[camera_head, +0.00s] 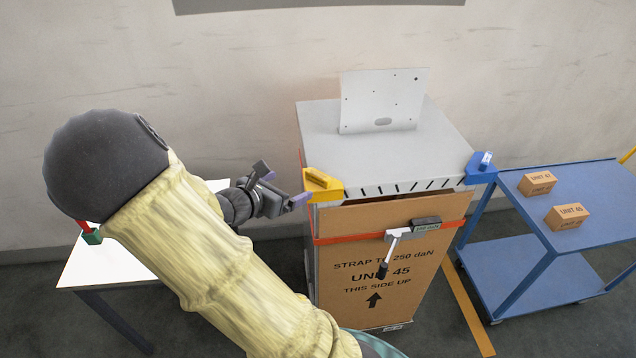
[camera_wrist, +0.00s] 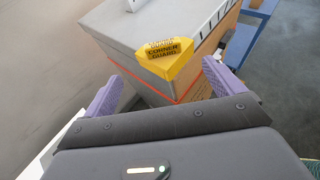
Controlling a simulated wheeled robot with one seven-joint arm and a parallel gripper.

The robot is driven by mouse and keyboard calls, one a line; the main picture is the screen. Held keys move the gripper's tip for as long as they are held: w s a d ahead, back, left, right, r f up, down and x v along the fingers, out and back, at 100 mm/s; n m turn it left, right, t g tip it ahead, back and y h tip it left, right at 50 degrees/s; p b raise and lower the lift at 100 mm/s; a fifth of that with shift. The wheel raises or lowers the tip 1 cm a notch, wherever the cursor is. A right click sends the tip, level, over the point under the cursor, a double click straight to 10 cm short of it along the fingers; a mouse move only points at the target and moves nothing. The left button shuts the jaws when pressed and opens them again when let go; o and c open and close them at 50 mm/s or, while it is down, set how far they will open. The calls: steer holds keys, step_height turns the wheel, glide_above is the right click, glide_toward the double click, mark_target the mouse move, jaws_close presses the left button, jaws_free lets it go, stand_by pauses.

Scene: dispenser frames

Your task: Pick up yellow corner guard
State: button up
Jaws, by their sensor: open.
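The yellow corner guard (camera_head: 322,185) sits on the near left top corner of the strapped carton (camera_head: 385,272). In the wrist view the corner guard (camera_wrist: 167,58) shows its "CORNER GUARD" label, ahead of my fingers and roughly between them. My gripper (camera_head: 282,196) is just left of the guard in the head view. The wrist view shows my gripper (camera_wrist: 160,92) open with its purple fingertips wide apart and nothing between them. The fingers appear apart from the guard.
A blue corner guard (camera_head: 481,167) sits on the carton's right corner. A red strap with a handled tensioner (camera_head: 397,235) crosses the carton's front. A grey lid with an upright plate (camera_head: 382,100) tops it. A blue cart (camera_head: 590,232) with small boxes stands right; a white table (camera_head: 85,268) stands left.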

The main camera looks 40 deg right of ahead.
mark_target(315, 176)
steer(key=p+x, duration=0.1)
steer(key=x, duration=0.7)
steer(key=shift+d+f+p, duration=0.15)
steer(key=shift+d+p, duration=0.1)
steer(key=shift+p, duration=0.05)
steer(key=shift+a, duration=0.1)
steer(key=shift+d+p, duration=0.35)
steer(key=shift+d, duration=0.1)
steer(key=p+x, duration=0.2)
steer(key=x, duration=0.2)
steer(key=shift+f, duration=0.15)
steer(key=shift+d+f, duration=0.15)
steer(key=shift+f, duration=0.05)
